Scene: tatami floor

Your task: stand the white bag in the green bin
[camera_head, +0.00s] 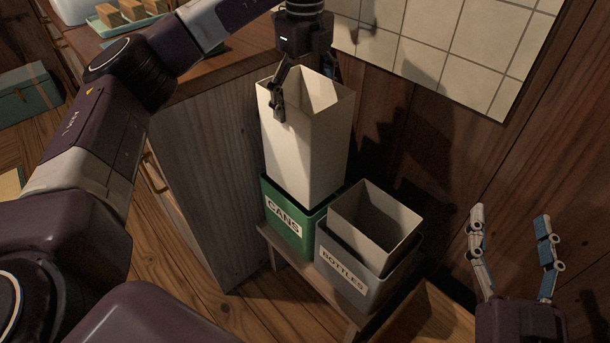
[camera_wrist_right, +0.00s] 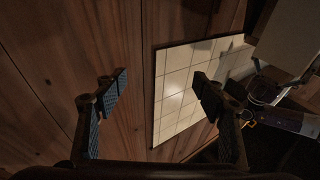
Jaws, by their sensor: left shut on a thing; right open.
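The white bag (camera_head: 305,150) is a tall, open-topped, upright sleeve. My left gripper (camera_head: 300,90) is shut on its upper rim, with one finger outside the near wall and the other partly hidden. The green bin (camera_head: 302,241), labelled CANS, is directly below the bag. The bag's lower end meets the bin's rim, and its bottom is hidden there; I cannot tell how deep it sits. My right gripper (camera_head: 511,215) is open and empty at the lower right, apart from the bins. It also shows open in the right wrist view (camera_wrist_right: 160,84).
A grey bin (camera_head: 345,278) labelled BOTTLES, with a pale liner (camera_head: 370,225), stands right of the green bin on a low wooden stand (camera_head: 298,268). A cabinet (camera_head: 205,190) is close on the left. A wooden wall with a tiled panel (camera_head: 440,50) is behind.

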